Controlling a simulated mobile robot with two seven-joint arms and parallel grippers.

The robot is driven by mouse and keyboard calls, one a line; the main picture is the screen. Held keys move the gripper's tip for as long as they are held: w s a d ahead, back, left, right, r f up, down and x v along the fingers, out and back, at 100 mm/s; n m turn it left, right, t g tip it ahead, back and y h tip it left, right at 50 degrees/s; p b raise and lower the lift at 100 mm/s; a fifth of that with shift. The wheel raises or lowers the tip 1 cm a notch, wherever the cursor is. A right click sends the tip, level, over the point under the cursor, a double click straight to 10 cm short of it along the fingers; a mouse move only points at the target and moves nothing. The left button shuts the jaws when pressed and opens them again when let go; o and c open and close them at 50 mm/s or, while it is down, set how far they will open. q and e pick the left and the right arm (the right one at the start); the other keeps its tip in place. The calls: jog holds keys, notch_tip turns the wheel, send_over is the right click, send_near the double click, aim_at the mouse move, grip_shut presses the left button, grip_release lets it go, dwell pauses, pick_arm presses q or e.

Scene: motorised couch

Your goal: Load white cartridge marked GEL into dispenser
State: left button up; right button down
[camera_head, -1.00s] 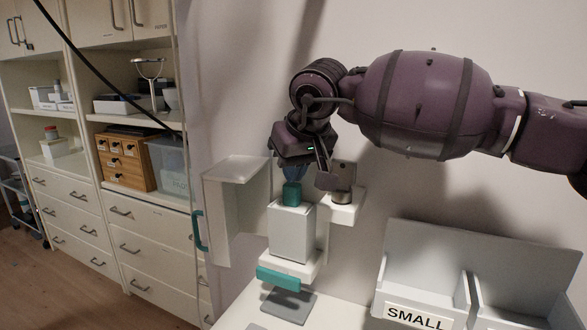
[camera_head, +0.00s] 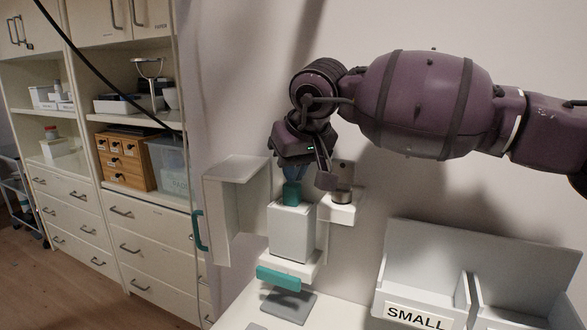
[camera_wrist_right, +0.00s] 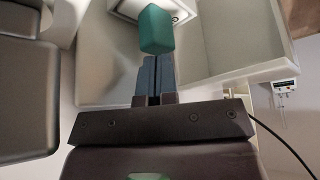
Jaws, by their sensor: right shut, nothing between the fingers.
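The white cartridge (camera_head: 291,236) stands upright in the dispenser (camera_head: 306,265), its teal knob (camera_head: 292,194) on top. No GEL marking shows on its visible faces. The dispenser's cover (camera_head: 236,215) with a teal handle (camera_head: 199,231) stands open to the left. A teal bar (camera_head: 278,278) is at the dispenser's front. My right gripper (camera_head: 293,176) is directly above the knob, pointing down. In the right wrist view its blue-grey fingers (camera_wrist_right: 154,78) are shut together with nothing between them. The teal knob (camera_wrist_right: 156,30) is just beyond their tips; whether they touch it is unclear. My left gripper is out of view.
A grey plate (camera_head: 289,305) lies below the dispenser. A white bin labelled SMALL (camera_head: 417,290) stands at the right. Shelves with drawers (camera_head: 150,235) are at the left.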

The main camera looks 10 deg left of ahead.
dwell(0.3)
jog(key=shift+r+p, duration=0.65)
jog(key=shift+r, duration=1.9)
jog(key=shift+f, duration=0.1)
